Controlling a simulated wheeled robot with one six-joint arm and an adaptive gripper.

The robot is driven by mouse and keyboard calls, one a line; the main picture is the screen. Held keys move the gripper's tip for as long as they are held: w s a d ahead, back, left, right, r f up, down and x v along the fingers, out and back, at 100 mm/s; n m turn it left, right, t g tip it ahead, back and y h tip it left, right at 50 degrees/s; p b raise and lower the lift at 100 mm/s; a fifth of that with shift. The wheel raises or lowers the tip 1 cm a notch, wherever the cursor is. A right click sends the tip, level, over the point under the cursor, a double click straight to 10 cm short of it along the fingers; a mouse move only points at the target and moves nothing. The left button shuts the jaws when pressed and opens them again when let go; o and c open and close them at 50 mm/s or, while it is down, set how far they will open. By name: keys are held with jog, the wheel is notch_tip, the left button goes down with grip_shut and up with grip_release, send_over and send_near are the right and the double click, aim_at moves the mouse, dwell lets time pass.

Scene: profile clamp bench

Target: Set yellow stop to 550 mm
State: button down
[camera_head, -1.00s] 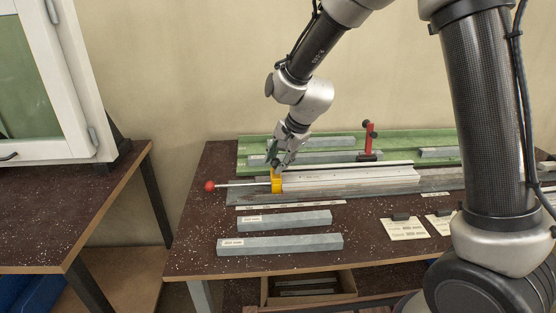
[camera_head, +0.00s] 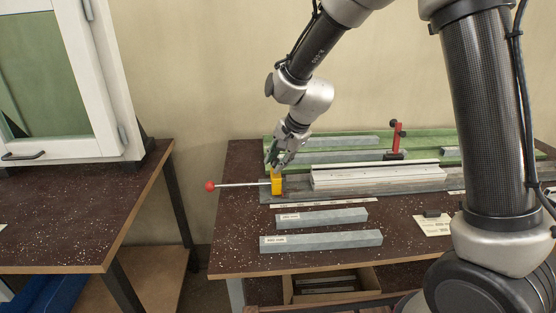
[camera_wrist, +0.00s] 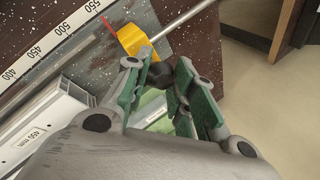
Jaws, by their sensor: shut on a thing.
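The yellow stop (camera_head: 277,184) sits at the left end of the grey rail (camera_head: 297,186). A metal rod with a red ball (camera_head: 209,185) sticks out from it to the left. My gripper (camera_head: 272,163) is above the stop, shut on its dark knob (camera_wrist: 160,74), which the fingers partly hide. The wrist view also shows the yellow stop (camera_wrist: 133,39) and a thin red pointer (camera_wrist: 109,25) beside it. The pointer's tip lies close to the 550 mark of the white scale (camera_wrist: 50,38); the exact reading cannot be told.
A white profile (camera_head: 375,176) lies right of the stop with a gap between. A red clamp (camera_head: 396,140) stands behind on the green mat (camera_head: 270,143). Two labelled grey bars (camera_head: 320,218) (camera_head: 320,241) lie in front. A window frame (camera_head: 110,80) stands on the left table.

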jog(key=c, duration=1.2)
grip_release()
jog(key=shift+o, duration=0.2)
jog(key=v, duration=1.2)
jog(key=shift+s+d, duration=0.1)
